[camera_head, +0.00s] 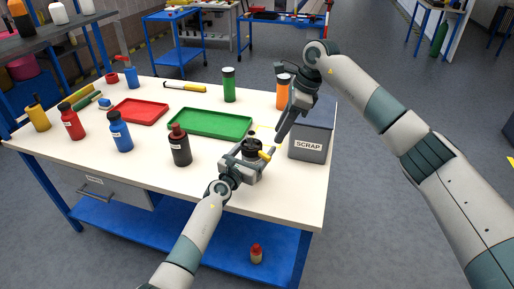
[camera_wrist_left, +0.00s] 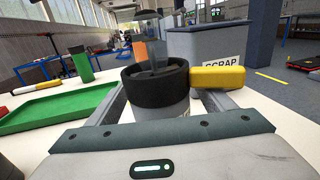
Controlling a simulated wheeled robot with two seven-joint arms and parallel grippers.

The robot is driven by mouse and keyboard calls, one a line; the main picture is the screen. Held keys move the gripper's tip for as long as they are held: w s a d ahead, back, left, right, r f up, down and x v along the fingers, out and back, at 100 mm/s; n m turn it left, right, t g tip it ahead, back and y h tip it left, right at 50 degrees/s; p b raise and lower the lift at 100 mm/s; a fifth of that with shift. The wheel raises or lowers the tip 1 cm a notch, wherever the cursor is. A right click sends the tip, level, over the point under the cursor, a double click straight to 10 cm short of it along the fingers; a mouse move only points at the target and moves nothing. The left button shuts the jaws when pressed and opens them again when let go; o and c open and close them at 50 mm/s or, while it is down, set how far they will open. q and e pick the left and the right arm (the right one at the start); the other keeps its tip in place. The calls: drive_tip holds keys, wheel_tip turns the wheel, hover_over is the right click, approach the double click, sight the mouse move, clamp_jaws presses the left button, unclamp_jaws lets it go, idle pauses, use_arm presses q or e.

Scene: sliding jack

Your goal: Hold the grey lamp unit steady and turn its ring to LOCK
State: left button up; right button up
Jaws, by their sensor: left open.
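The grey lamp unit (camera_wrist_left: 163,108) stands upright on the white table, with a black ring (camera_wrist_left: 155,84) around its top and a clear part rising from it. A yellow lever (camera_wrist_left: 217,77) sticks out to the right of the ring in the left wrist view. In the head view the ring (camera_head: 252,145) and lever (camera_head: 265,155) show near the table's right side. My left gripper (camera_head: 256,156) is open, with its fingers on either side of the grey body. My right gripper (camera_head: 279,137) hangs just right of the unit, pointing down; its opening is unclear. No LOCK mark is legible.
A grey SCRAP bin (camera_head: 311,141) stands close right of the lamp unit. Green (camera_head: 229,86) and orange (camera_head: 283,92) bottles stand behind. The front right of the table is clear.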

use_arm(q)
drive_tip(key=shift+w+d, duration=0.15)
drive_tip(key=shift+w, duration=0.2)
drive_tip(key=shift+c, duration=0.5)
drive_tip(key=c, duration=1.2)
drive_tip(key=shift+c, duration=0.2)
